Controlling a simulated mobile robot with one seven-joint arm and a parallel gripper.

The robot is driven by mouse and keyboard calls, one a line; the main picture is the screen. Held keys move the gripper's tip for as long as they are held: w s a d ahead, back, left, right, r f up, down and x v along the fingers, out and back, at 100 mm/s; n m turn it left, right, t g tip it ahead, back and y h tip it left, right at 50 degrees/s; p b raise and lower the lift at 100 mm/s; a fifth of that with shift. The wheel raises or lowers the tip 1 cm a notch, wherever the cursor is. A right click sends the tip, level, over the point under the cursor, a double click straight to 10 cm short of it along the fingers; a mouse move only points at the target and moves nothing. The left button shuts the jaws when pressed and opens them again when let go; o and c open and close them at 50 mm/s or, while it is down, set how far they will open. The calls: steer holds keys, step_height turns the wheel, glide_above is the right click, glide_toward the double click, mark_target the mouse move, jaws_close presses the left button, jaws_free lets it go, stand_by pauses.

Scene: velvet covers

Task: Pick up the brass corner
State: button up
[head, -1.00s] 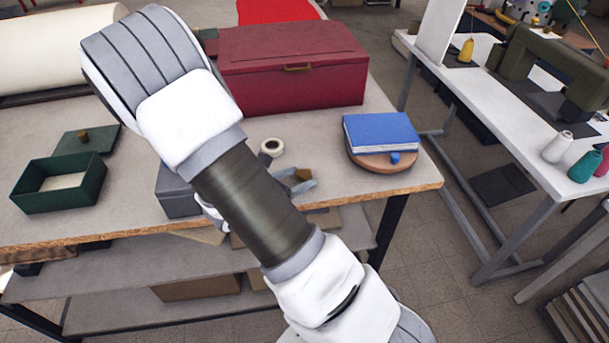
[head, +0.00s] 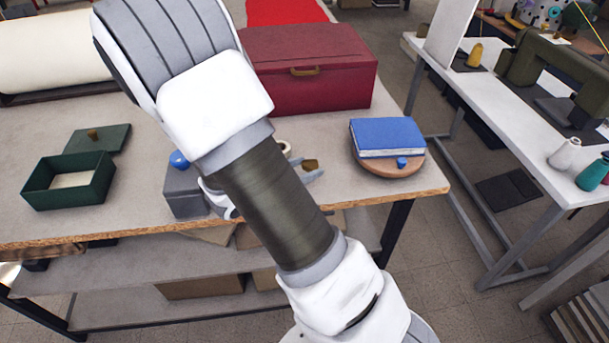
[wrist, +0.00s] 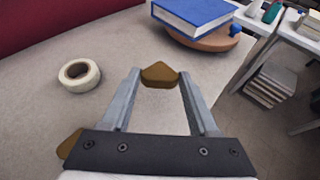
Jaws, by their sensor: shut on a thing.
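The brass corner (wrist: 159,74) is a small brown-gold piece between the fingertips of my gripper (wrist: 160,80) in the wrist view. My gripper is shut on it, with one grey finger touching each side. In the head view the brass corner (head: 310,165) shows just right of my arm, with the grey fingertips (head: 312,175) beside it. My arm hides most of the gripper there. Any gap between the brass corner and the tabletop is hard to judge.
A tape roll (wrist: 79,75) lies left of the gripper. A blue book (head: 387,137) rests on a round wooden board (head: 390,170) to the right. A red case (head: 310,75) stands behind. A grey box (head: 182,195) and green box (head: 68,180) are left. Another brown-gold piece (wrist: 70,145) is partly hidden.

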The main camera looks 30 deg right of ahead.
steer(key=s+d+r+p, duration=0.7)
steer(key=s+p, duration=0.1)
steer(key=p, duration=0.6)
steer(key=shift+s+d+p, duration=0.2)
steer(key=shift+s+p, duration=0.1)
steer(key=shift+p, duration=0.05)
steer(key=shift+s, duration=0.1)
steer(key=shift+d, duration=0.1)
